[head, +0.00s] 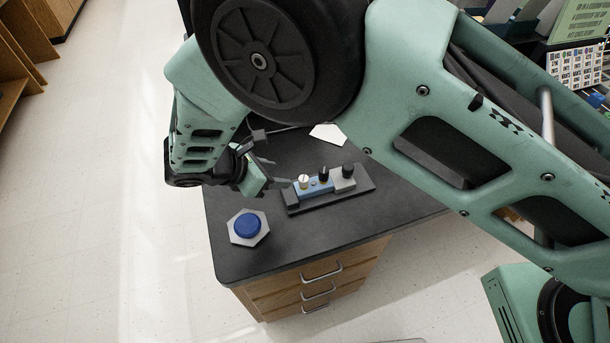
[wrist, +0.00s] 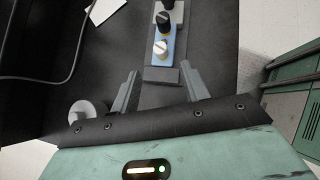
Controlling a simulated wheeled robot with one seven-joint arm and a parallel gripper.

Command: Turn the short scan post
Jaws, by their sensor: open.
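A blue block (head: 316,187) sits in a long dark holder (head: 335,198) on the black counter. A cream-topped post (head: 304,181) and a black-topped post (head: 323,174) stand upright on it; the cream one looks the shorter. In the wrist view the cream post (wrist: 160,48) is nearer my gripper and the black post (wrist: 163,22) is beyond it; both tops carry a slot or line mark. My gripper (wrist: 159,73) is open and empty. Its fingers are apart on either side of the holder's grey near end (wrist: 161,75), short of the cream post. I cannot tell whether they touch the holder.
A grey block with a black knob (head: 347,171) stands at the holder's right end. A blue button on a pale hexagonal base (head: 248,228) sits near the counter's front left corner. A white card (head: 328,134) lies behind. A round grey object (wrist: 88,112) is partly hidden by my gripper.

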